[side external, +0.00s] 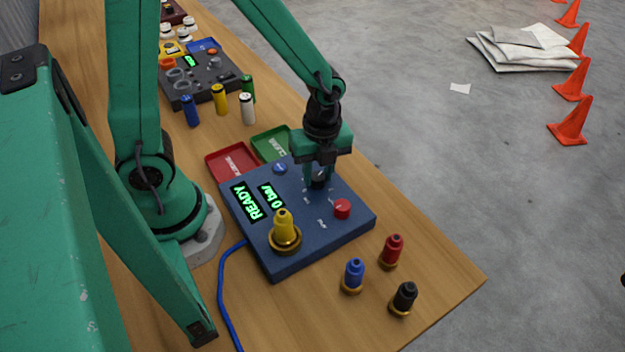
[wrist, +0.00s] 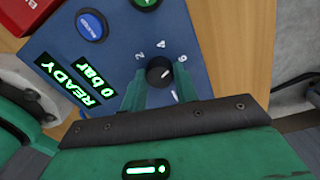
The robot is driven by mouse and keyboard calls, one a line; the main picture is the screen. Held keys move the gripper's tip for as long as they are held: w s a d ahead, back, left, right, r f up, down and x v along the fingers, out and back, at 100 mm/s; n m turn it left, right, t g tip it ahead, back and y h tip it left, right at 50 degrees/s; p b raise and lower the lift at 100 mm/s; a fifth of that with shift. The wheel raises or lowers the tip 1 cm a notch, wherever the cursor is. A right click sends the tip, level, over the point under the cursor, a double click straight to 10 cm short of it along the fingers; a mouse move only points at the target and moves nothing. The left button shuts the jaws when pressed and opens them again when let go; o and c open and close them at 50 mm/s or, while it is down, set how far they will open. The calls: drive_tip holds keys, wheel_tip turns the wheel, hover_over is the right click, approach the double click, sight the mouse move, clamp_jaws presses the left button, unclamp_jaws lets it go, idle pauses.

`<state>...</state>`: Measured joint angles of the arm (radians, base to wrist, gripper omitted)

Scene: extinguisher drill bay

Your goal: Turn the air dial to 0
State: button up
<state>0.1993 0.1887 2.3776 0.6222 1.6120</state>
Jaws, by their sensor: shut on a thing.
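The air dial is a small black knob (side external: 318,182) on the blue control box (side external: 352,222). In the wrist view the dial (wrist: 159,70) has the numbers 2, 4 and 6 around its far side; other marks are hidden by my fingers. A small pale mark shows on the knob, but I cannot tell exactly which number it points to. My gripper (side external: 318,177) points down over the box and is shut on the dial, one finger on each side, as the wrist view also shows. The box's display (wrist: 88,82) reads READY and 0 bar.
On the box are a yellow fitting (side external: 285,232), a red knob (side external: 342,209) and a blue button (side external: 280,168). Red, blue and black fittings (side external: 404,298) stand at the front. Red (side external: 231,163) and green (side external: 271,146) trays lie behind. A blue cable (side external: 222,290) leaves the box.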

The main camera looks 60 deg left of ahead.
drive_tip(key=n, duration=0.4)
drive_tip(key=shift+a+n, duration=0.1)
drive_tip(key=shift+n, duration=0.3)
drive_tip(key=n, duration=0.3)
drive_tip(key=shift+n, duration=0.3)
drive_tip(key=n, duration=0.8)
drive_tip(key=shift+t, duration=0.3)
drive_tip(key=n, duration=0.3)
drive_tip(key=shift+n, duration=0.4)
drive_tip(key=n, duration=0.4)
drive_tip(key=shift+s+n, duration=0.2)
drive_tip(key=shift+n, duration=0.1)
drive_tip(key=n, duration=0.3)
drive_tip(key=shift+s+n, duration=0.1)
drive_tip(key=shift+n, duration=2)
